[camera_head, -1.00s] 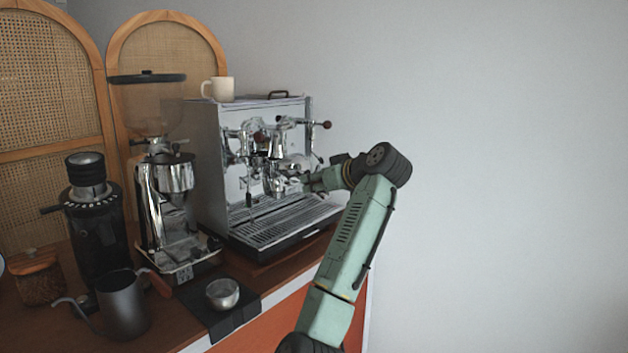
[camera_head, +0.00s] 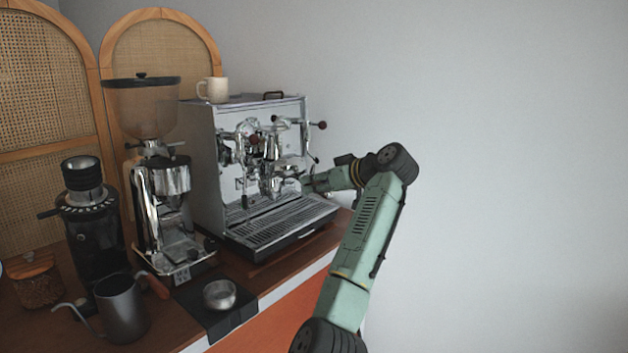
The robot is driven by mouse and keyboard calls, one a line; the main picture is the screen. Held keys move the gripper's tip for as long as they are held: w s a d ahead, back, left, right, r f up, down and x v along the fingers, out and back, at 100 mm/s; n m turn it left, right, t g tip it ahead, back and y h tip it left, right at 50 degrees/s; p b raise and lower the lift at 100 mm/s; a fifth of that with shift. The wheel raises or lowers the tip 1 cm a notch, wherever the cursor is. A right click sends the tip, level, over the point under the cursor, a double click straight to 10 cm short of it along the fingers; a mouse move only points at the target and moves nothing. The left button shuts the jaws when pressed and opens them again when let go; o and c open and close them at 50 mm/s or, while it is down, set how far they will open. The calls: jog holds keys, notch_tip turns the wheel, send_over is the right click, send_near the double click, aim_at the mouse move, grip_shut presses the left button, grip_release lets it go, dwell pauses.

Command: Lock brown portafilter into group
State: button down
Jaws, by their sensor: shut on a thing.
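The espresso machine (camera_head: 201,170) stands against the wall with its chrome group (camera_head: 268,164) on the front face. My gripper (camera_head: 303,181) reaches in from the right, just right of the group and above the drip tray (camera_head: 280,222). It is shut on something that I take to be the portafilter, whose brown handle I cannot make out. Chrome parts overlap at the gripper's tip, so I cannot tell whether the portafilter is seated in the group or only beside it.
A grinder (camera_head: 165,185) with a brown hopper and a black grinder (camera_head: 92,215) stand left of the machine. A kettle (camera_head: 122,308) and a metal cup (camera_head: 219,293) on a dark mat are in front. A mug (camera_head: 213,89) sits on the machine. The right side is free.

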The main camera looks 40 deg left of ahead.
jog(key=shift+w+d+g, duration=0.1)
jog(key=shift+w+g, duration=0.15)
jog(key=shift+g, duration=0.05)
jog(key=shift+w+r+n+g, duration=0.1)
jog(key=shift+w+n+g, duration=0.45)
jog(key=shift+n+g, duration=0.2)
jog(key=c, duration=1.4)
grip_release()
jog(key=shift+c, duration=0.2)
jog(key=shift+o, duration=1.1)
